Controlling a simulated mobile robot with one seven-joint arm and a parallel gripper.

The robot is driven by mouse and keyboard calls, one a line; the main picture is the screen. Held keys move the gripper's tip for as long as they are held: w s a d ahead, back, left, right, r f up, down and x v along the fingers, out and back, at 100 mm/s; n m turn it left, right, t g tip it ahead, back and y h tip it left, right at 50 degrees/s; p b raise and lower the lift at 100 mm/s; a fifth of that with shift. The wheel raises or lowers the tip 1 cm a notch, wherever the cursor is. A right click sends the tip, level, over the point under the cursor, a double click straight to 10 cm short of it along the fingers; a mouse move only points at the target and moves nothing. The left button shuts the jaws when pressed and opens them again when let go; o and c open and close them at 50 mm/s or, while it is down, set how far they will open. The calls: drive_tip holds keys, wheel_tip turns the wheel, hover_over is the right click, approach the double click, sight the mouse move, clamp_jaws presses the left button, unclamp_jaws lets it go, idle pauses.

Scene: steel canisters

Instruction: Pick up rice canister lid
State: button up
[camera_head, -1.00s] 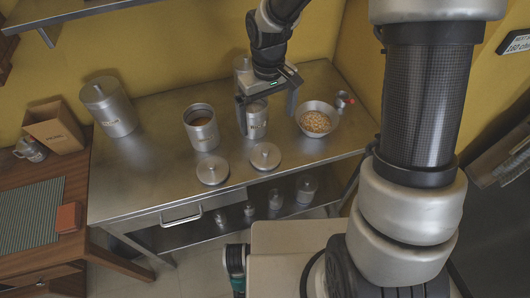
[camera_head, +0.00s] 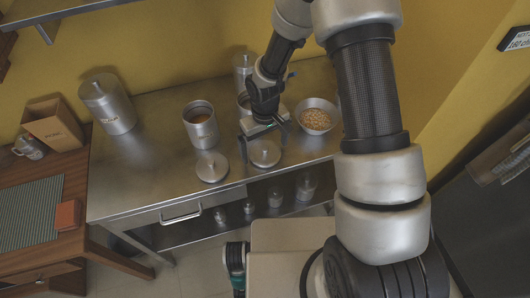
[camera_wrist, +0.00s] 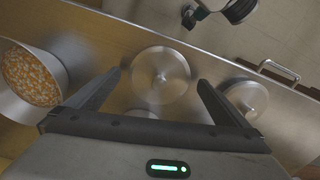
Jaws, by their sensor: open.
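Two round steel lids with knobs lie flat near the table's front edge. The right lid (camera_head: 264,154) is below my gripper (camera_head: 263,144). In the wrist view this lid (camera_wrist: 160,75) shows between the open, empty fingers of my gripper (camera_wrist: 158,79), apart from them. The left lid (camera_head: 212,167) lies beside it and also shows in the wrist view (camera_wrist: 246,98). I cannot read which lid is the rice one.
An open canister (camera_head: 201,126) with brown contents stands left of my gripper. A bowl of grains (camera_head: 317,116) stands to the right. A tall canister (camera_head: 107,104) is at the back left. The steel table (camera_head: 150,165) is clear on its left front. Small canisters stand on the lower shelf.

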drive_tip(key=shift+f, duration=0.55)
drive_tip(key=c, duration=1.2)
drive_tip(key=shift+o, duration=0.2)
